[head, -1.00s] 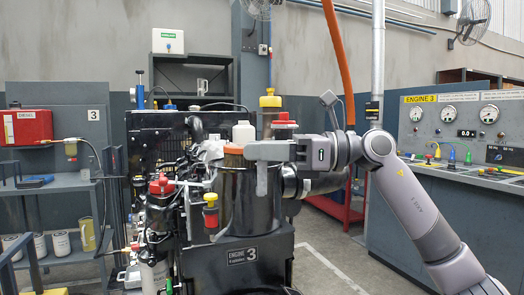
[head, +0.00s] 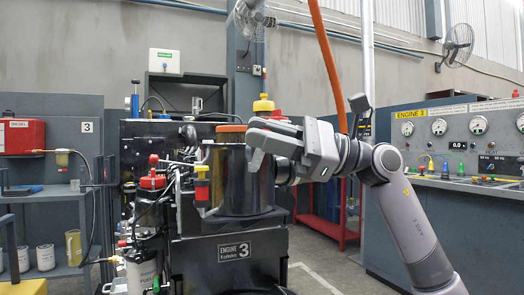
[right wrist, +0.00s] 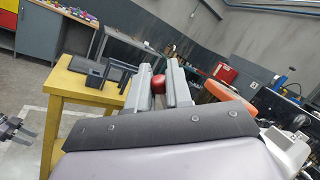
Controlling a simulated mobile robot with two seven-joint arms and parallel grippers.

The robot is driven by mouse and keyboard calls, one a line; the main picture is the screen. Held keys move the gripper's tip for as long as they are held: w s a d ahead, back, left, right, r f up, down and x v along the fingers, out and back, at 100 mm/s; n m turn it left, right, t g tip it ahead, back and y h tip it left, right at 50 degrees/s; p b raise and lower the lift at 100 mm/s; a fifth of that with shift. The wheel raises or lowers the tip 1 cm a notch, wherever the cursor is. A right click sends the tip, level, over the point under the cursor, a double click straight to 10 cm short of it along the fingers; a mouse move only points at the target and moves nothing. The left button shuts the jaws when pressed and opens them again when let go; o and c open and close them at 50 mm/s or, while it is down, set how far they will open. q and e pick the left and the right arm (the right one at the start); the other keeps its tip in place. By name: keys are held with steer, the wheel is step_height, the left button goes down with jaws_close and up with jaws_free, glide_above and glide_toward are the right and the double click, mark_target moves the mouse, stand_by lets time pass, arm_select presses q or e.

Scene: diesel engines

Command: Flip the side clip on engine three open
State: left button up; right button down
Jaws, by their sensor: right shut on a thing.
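Engine three carries a plate (head: 235,250) reading ENGINE 3. I cannot tell whether this knob belongs to the side clip; the gripper hides that spot in the head view.
A red-capped filter (head: 152,182) and a small yellow-and-red part (head: 202,185) sit left of the canister. The Engine 3 control panel (head: 460,135) stands at right. A yellow table (right wrist: 75,85) shows in the wrist view.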

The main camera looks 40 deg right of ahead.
arm_select(q)
steer(key=shift+w+d+f+t+h+b, duration=0.15)
steer(key=shift+d+f+h+b, duration=0.2)
steer(key=shift+b, duration=0.75)
steer(key=shift+w+d+f+t+h+b, duration=0.1)
steer(key=shift+d+t+h+b, duration=0.15)
steer(key=shift+d+b, duration=0.6)
steer(key=shift+w+d+f+t+h+b, duration=0.15)
steer(key=shift+f+h+b, duration=0.2)
steer(key=shift+b, duration=1)
arm_select(e)
steer(key=shift+s+a+f+n+g+y, duration=0.1)
steer(key=shift+s+f+n+g+y, duration=0.4)
steer(key=shift+n, duration=1.25)
steer(key=shift+s+a+f+n+g+y, duration=0.1)
steer(key=shift+s+f+n+g+y, duration=0.15)
steer(key=shift+f+n+g+y, duration=1.1)
steer(key=shift+s+f+n+g+h, duration=0.15)
steer(key=shift+s+f+n, duration=0.2)
steer(key=shift+n, duration=1.85)
arm_select(q)
steer(key=shift+r, duration=0.15)
arm_select(e)
steer(key=c, duration=1.4)
jaws_free()
